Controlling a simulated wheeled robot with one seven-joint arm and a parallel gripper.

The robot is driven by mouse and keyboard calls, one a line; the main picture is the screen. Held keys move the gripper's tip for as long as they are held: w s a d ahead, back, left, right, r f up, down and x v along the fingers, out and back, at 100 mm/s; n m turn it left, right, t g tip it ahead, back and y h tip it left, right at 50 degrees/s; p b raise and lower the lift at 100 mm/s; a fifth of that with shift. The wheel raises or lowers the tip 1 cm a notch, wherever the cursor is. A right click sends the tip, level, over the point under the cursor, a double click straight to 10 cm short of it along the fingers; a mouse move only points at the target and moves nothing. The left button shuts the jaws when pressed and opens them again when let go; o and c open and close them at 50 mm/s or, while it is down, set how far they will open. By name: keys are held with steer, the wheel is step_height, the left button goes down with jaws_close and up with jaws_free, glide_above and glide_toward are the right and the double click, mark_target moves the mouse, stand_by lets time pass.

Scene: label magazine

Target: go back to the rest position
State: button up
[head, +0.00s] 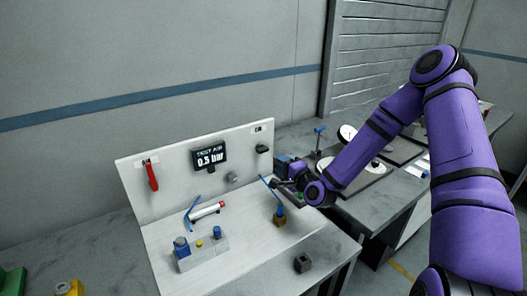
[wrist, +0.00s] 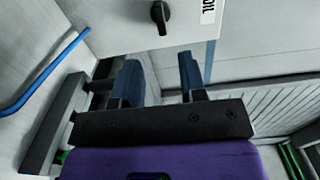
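My purple arm reaches in from the right in the head view. My gripper (head: 284,162) is beside the right end of the upright white panel (head: 215,165). In the wrist view its two blue fingers (wrist: 160,80) stand apart with nothing visible between them. A black knob (wrist: 160,15) and a label reading "OIL" (wrist: 208,10) are on the panel beyond the fingertips. A blue tube (wrist: 45,78) curves past on the left, clear of the fingers as far as I can see.
The panel carries a display (head: 209,156) reading "TEST AIR 0.5 bar" and a red handle (head: 152,176). A second bench (head: 375,212) with round plates stands right.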

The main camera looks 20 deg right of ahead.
steer(key=s+d+r+n+g+h, duration=0.1)
steer(key=s+r+n+g+h, duration=0.25)
steer(key=s+r+n, duration=0.5)
steer(key=s+d+r+n+g+h, duration=0.2)
steer(key=s+r+n+g, duration=0.3)
steer(key=r, duration=0.7)
steer(key=s+r+g, duration=0.1)
steer(key=s+r, duration=0.3)
steer(key=s, duration=0.8)
steer(key=s+r+n+g, duration=0.1)
steer(key=s+r, duration=0.4)
steer(key=s, duration=0.8)
steer(key=shift+d+g, duration=0.3)
steer(key=shift+g, duration=0.45)
